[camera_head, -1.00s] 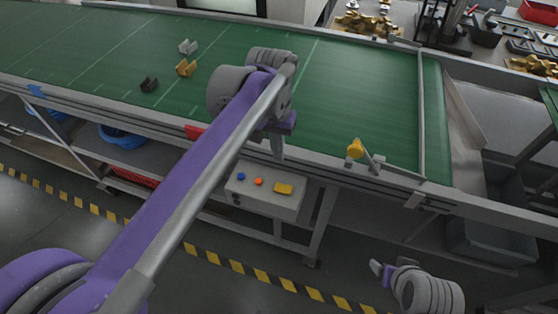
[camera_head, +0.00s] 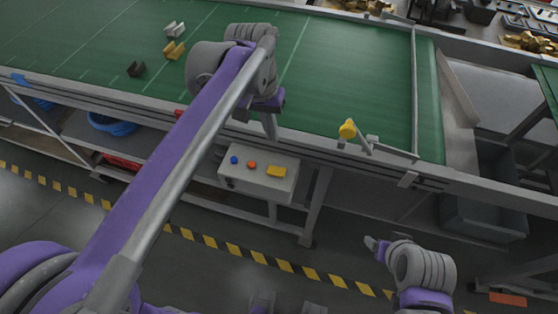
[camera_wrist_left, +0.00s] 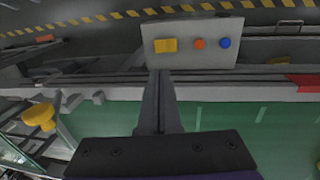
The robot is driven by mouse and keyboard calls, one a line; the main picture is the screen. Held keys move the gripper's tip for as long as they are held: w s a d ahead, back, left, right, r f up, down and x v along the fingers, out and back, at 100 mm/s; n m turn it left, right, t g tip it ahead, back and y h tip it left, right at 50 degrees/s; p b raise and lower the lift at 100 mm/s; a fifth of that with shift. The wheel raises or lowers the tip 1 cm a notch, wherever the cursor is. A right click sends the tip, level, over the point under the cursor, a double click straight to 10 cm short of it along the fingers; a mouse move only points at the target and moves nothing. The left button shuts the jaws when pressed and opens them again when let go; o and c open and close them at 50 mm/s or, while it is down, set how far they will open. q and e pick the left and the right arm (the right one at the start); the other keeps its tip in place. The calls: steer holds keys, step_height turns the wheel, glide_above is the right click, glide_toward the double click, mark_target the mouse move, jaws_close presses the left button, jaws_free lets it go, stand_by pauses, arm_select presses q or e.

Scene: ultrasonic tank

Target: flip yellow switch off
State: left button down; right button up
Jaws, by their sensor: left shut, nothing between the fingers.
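The yellow switch (camera_head: 276,172) sits at the right end of a grey control box (camera_head: 250,180) below the conveyor's front rail. It also shows in the left wrist view (camera_wrist_left: 166,45), near the fingertips. My left gripper (camera_head: 271,138) points down over the conveyor's front edge, above and behind the box. Its fingers are shut and empty, and it looks apart from the switch. In the left wrist view my left gripper (camera_wrist_left: 160,74) has its tips just below the switch in the picture. My right gripper (camera_head: 370,243) is low at the right, away from the box; its jaw state is unclear.
A blue button (camera_head: 234,160) and an orange button (camera_head: 252,164) are beside the switch on the box. A yellow round knob-like part (camera_head: 347,129) stands at the conveyor's front rail. Small brackets (camera_head: 173,50) lie on the green belt (camera_head: 340,70). Striped tape (camera_head: 235,251) marks the floor.

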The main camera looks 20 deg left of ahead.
mark_target(280, 171)
arm_select(q)
steer(key=f, duration=0.4)
steer(key=d+f, duration=0.1)
steer(key=f, duration=0.4)
steer(key=d+f, duration=0.1)
steer(key=f, duration=0.3)
steer(key=shift+w+f+b, duration=0.1)
steer(key=shift+f+b, duration=0.05)
steer(key=shift+b, duration=0.2)
steer(key=shift+f, duration=0.1)
steer(key=shift+d+f+y, duration=0.15)
steer(key=shift+f+y, duration=0.15)
steer(key=shift+s, duration=0.2)
